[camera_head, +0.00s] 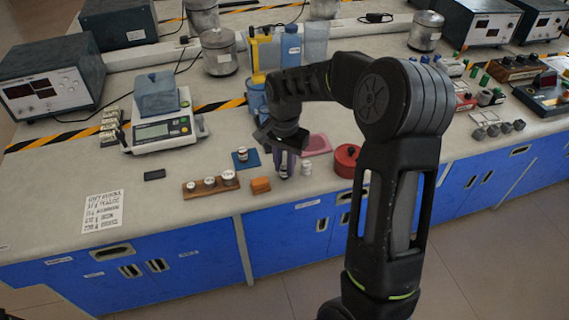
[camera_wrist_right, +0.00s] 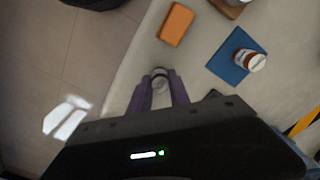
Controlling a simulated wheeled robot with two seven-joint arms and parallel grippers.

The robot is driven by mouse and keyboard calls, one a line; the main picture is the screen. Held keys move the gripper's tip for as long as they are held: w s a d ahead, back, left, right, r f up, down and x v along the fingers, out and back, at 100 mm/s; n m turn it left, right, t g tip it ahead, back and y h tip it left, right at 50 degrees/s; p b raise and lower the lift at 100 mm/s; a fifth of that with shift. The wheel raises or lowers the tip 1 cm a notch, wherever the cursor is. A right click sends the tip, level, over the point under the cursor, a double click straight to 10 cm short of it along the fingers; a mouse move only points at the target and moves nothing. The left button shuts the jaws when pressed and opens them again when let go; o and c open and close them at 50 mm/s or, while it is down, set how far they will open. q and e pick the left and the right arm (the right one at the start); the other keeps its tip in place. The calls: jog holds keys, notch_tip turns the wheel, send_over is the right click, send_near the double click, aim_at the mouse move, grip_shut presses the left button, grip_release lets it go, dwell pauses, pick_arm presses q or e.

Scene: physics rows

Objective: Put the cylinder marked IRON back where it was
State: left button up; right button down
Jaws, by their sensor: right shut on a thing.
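My right gripper (camera_head: 284,170) has purple fingers and is shut on a small metal cylinder (camera_wrist_right: 160,74) near the front of the bench. In the wrist view the cylinder's round end shows between the fingertips (camera_wrist_right: 160,90); its marking is not readable. A wooden rack (camera_head: 190,195) left of the gripper holds three white-topped cylinders (camera_head: 209,182). A blue mat (camera_head: 251,163) has another cylinder (camera_head: 241,151) on it. One more white cylinder (camera_head: 306,168) stands just right of the gripper. I cannot read which one says IRON. My left gripper is not in view.
An orange block (camera_head: 261,185) lies between the rack and the gripper. A red round container (camera_head: 347,158) and a pink mat (camera_head: 317,145) are to the right. A scale (camera_head: 162,130) stands at the left. The bench's front edge is close; bare bench surrounds the printed sheet (camera_head: 103,211).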

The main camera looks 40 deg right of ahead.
aim_at(285, 167)
jog(key=shift+f, duration=0.15)
jog(key=c, duration=1.2)
grip_release()
notch_tip(285, 167, up, 12)
jog(key=shift+r, duration=0.2)
jog(key=shift+f, duration=0.1)
